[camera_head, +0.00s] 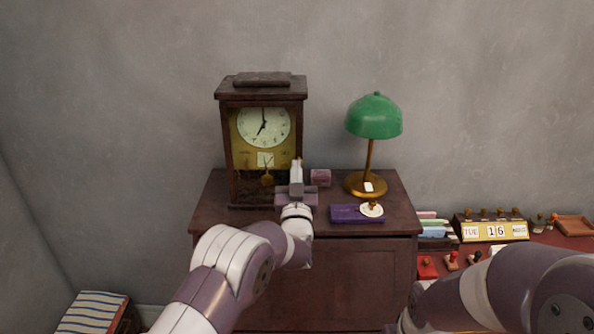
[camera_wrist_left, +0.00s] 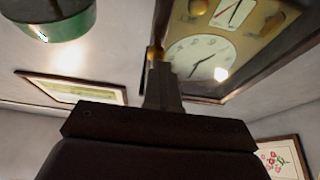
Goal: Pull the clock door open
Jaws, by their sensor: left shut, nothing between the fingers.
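The clock (camera_head: 264,135) is a dark wooden case with a white dial, gold face and a pendulum, standing on the left part of the cabinet top. Its glazed front door (camera_head: 236,160) looks closed in the head view. My left gripper (camera_head: 296,162) is shut and empty, at the clock's right front edge. In the left wrist view the shut fingers (camera_wrist_left: 162,72) point at a small brass knob (camera_wrist_left: 153,53) by the door's edge, with the clock dial (camera_wrist_left: 202,56) beside them. I cannot tell whether they touch the knob. My right gripper is not in view; its arm shows at lower right.
A green lamp (camera_head: 374,117) with a brass base stands right of the clock. A purple book (camera_head: 352,213) and a small pink box (camera_head: 321,177) lie on the cabinet (camera_head: 320,285). A calendar (camera_head: 491,229) stands further right; striped books (camera_head: 92,314) lie lower left.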

